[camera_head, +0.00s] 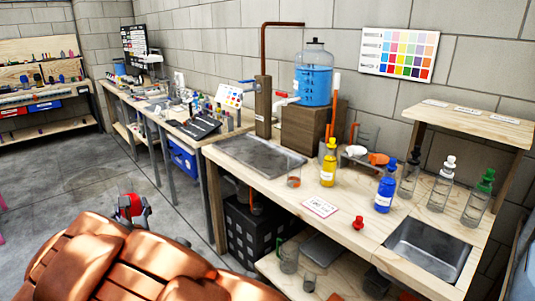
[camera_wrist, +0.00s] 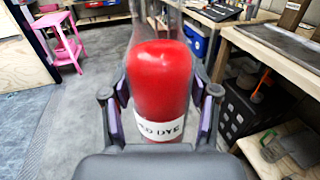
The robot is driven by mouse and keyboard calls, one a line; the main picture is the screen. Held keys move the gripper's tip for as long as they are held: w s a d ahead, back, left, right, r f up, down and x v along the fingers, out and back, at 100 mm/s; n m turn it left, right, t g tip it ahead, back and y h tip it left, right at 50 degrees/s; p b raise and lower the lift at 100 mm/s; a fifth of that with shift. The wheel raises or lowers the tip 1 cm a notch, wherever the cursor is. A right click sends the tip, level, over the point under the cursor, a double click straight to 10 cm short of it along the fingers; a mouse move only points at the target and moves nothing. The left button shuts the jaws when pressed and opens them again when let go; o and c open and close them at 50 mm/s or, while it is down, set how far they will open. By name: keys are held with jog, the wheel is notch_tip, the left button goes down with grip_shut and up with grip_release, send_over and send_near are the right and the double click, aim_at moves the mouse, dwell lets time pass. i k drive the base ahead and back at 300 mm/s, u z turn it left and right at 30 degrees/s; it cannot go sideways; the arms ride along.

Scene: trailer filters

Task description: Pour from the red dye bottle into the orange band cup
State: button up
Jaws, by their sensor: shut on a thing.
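The red dye bottle (camera_wrist: 160,80) is between my gripper's fingers (camera_wrist: 160,110) in the wrist view, with part of its white label showing. My gripper (camera_head: 133,208) is shut on it in the head view, off the left front of the workbench and above the floor. There the bottle (camera_head: 130,203) shows only as a red patch, mostly hidden by my arm. The orange band cup (camera_head: 293,175) is a clear cup with orange near its bottom. It stands upright on the workbench near the metal tray, apart from my gripper and to its right.
A yellow bottle (camera_head: 328,165) stands close right of the cup. A blue bottle (camera_head: 385,190), a red stopper (camera_head: 358,222) and a sink (camera_head: 430,250) are farther right. A label card (camera_head: 320,208) lies in front. A pink stool (camera_wrist: 62,38) stands on the floor.

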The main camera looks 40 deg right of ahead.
aim_at(294, 171)
jog(key=i, duration=1.45)
jog(key=z, duration=0.3)
